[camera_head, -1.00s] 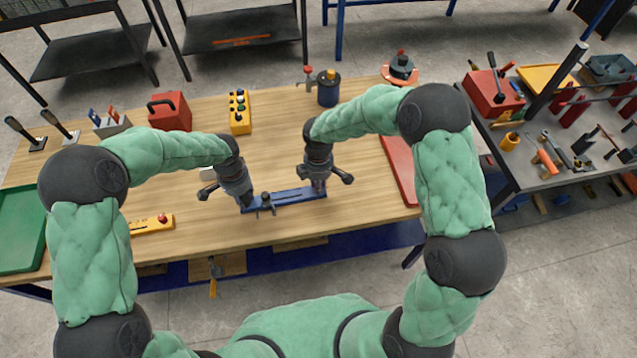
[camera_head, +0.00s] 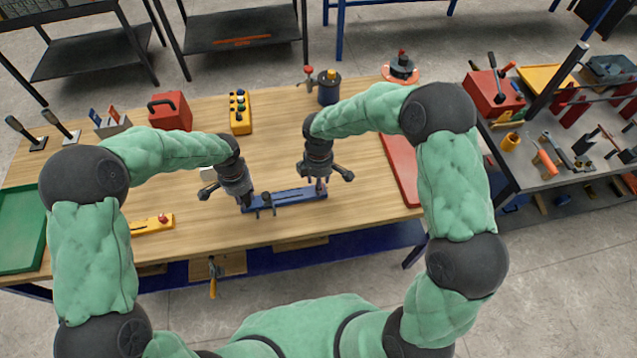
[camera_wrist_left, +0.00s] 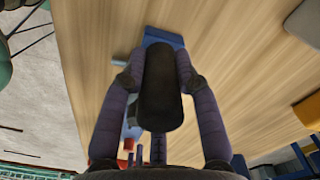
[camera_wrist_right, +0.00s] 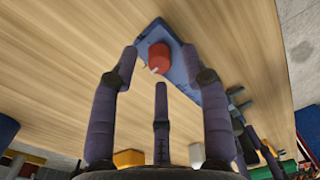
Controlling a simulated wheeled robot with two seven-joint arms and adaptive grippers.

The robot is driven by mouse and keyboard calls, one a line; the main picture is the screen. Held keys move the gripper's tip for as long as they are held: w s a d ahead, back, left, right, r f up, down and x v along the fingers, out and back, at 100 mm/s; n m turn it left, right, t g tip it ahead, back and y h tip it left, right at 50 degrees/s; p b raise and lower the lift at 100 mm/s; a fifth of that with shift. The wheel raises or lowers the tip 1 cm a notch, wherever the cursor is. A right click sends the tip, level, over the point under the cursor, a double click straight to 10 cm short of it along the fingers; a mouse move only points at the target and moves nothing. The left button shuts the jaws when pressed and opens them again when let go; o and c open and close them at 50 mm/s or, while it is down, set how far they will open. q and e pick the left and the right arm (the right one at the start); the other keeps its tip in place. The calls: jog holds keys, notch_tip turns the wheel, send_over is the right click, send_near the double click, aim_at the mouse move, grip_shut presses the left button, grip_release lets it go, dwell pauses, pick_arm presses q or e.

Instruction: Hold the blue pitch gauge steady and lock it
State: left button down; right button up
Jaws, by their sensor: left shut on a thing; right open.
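The blue pitch gauge (camera_head: 292,196) lies as a long bar on the wooden table, near its front edge. My left gripper (camera_head: 246,203) is at the bar's left end. In the left wrist view its fingers are shut on the gauge's black upright grip (camera_wrist_left: 160,88), with the blue bar end (camera_wrist_left: 166,38) beyond it. My right gripper (camera_head: 321,184) is above the right end of the bar, open. In the right wrist view a red knob (camera_wrist_right: 158,57) on the blue bar shows between its spread fingers. The head view hides this knob behind the gripper.
A yellow strip with a red knob (camera_head: 152,225) lies left of the gauge. A red toolbox (camera_head: 171,112), a yellow button box (camera_head: 240,113) and a dark blue pot (camera_head: 328,90) stand behind. A red tray (camera_head: 401,168) lies to the right. The table between is clear.

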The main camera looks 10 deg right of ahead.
notch_tip(320, 180, up, 11)
jog(key=shift+w+f, duration=0.15)
jog(key=shift+w, duration=0.05)
dwell(0.4)
pick_arm(q)
jog(key=c, duration=0.8)
grip_release()
jog(key=shift+c, duration=0.2)
